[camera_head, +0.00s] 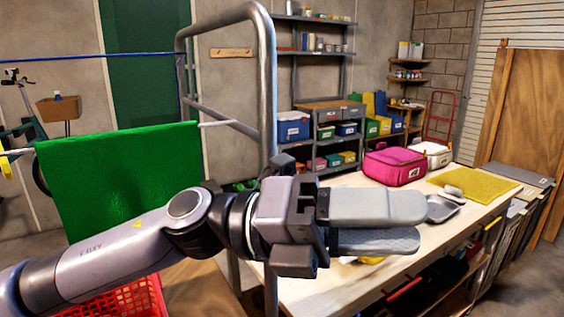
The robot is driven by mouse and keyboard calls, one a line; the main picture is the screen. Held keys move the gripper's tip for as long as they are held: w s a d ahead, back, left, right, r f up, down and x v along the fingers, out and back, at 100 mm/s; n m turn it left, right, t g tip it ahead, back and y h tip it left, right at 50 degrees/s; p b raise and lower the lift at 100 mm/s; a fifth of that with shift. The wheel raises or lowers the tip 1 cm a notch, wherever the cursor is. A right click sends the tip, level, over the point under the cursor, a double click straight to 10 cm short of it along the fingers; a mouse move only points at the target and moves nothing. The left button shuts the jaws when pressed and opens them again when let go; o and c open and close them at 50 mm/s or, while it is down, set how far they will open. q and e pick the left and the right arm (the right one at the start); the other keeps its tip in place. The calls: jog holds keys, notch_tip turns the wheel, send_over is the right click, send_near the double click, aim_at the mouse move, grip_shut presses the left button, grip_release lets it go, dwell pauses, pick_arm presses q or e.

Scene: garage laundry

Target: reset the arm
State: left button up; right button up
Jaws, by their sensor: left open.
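My left arm comes in from the lower left and reaches across the middle of the view. My left gripper (418,224) is open, its two grey fingers pointing right, above the wooden workbench (310,295). A narrow gap shows between the fingers, and I see nothing held there. The gripper hides part of the bench top and what lies behind it. My right gripper is not in view.
A green cloth (110,175) hangs behind my arm, beside a grey metal tube frame (267,90). A red basket (125,300) is below. The bench holds a pink case (394,167), a white case (436,155), a yellow mat (475,186) and a grey tray (441,210).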

pick_arm(q)
jog(key=w+a+f+n+t+h, duration=0.1)
jog(key=w+a+n+t+h, duration=0.4)
jog(key=n+t, duration=1.2)
jog(key=w+a+f+n+t+y, duration=0.3)
jog(key=w+a+f+n+y, duration=0.15)
jog(key=f+n+y, duration=0.35)
jog(key=w+a+f+n+t+y, duration=0.3)
jog(key=a+f+n+y, duration=0.35)
jog(key=n+y, duration=0.2)
jog(key=s+a+f+n+g+y, duration=0.3)
jog(key=a+f, duration=0.2)
jog(key=f, duration=0.3)
jog(key=s+a+f+n+g+y, duration=0.2)
jog(key=s+a+f+n+g, duration=0.15)
jog(key=f, duration=0.45)
jog(key=s+a+f+n+g+y, duration=0.15)
jog(key=s+a+f+g, duration=0.3)
jog(key=s, duration=0.45)
jog(key=s+a+f+n+g+y, duration=0.1)
jog(key=s+a+f+n+g, duration=0.15)
jog(key=s+f, duration=0.5)
jog(key=w+d+f+m+t+h, duration=0.1)
jog(key=w+d+f+t+h, duration=0.1)
jog(key=w+f+t, duration=0.3)
jog(key=shift+w+f+t, duration=0.25)
jog(key=shift+f+t, duration=0.5)
jog(key=shift+f, duration=0.55)
jog(key=shift+c, duration=0.6)
jog(key=shift+s, duration=0.1)
